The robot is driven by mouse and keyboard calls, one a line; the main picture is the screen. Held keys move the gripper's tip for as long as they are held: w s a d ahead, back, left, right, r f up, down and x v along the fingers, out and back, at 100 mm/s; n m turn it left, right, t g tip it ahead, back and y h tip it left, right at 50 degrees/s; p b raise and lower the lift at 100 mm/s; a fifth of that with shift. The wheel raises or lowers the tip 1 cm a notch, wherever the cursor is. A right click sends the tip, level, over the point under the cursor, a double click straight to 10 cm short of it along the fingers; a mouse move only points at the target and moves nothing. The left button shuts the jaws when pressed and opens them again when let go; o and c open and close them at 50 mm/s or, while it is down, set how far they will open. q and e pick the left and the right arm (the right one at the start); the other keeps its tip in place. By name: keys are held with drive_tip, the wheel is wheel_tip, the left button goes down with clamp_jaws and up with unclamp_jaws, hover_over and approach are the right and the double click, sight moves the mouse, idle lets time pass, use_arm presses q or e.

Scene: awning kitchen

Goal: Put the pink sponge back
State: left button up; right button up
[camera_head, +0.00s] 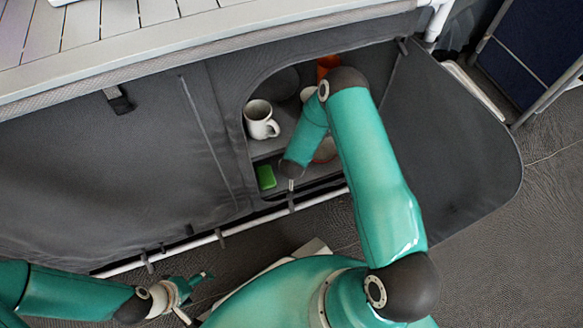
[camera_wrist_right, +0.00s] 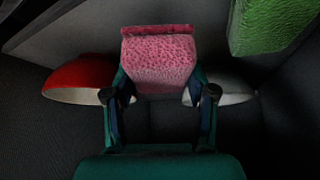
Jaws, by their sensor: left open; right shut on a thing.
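The pink sponge (camera_wrist_right: 160,60) sits between the two fingers of my right gripper (camera_wrist_right: 162,92), which is shut on it in the right wrist view. In the head view my right arm reaches into the opening of the grey fabric cupboard (camera_head: 223,130); its gripper and the pink sponge cannot be made out there. A green sponge (camera_head: 265,177) lies on the lower shelf, left of my right arm; it also shows at the upper right of the right wrist view (camera_wrist_right: 268,25). My left gripper (camera_head: 197,296) is open and empty, low outside the cupboard.
A white mug (camera_head: 261,120) stands on the shelf above the green sponge. An orange item (camera_head: 327,65) is at the back. In the right wrist view a red bowl (camera_wrist_right: 72,82) and a pale bowl (camera_wrist_right: 232,92) flank the fingers. The cupboard flap (camera_head: 450,140) hangs open at right.

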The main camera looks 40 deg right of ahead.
drive_tip(key=shift+f+b, duration=0.5)
drive_tip(key=shift+f, duration=0.9)
drive_tip(key=shift+f, duration=0.1)
drive_tip(key=o, duration=1.2)
drive_tip(key=shift+s+a+r+p, duration=0.2)
drive_tip(key=shift+s+r+p, duration=0.1)
drive_tip(key=shift+r, duration=0.3)
drive_tip(key=p+v, duration=0.4)
drive_tip(key=v, duration=0.7)
drive_tip(key=shift+f, duration=0.1)
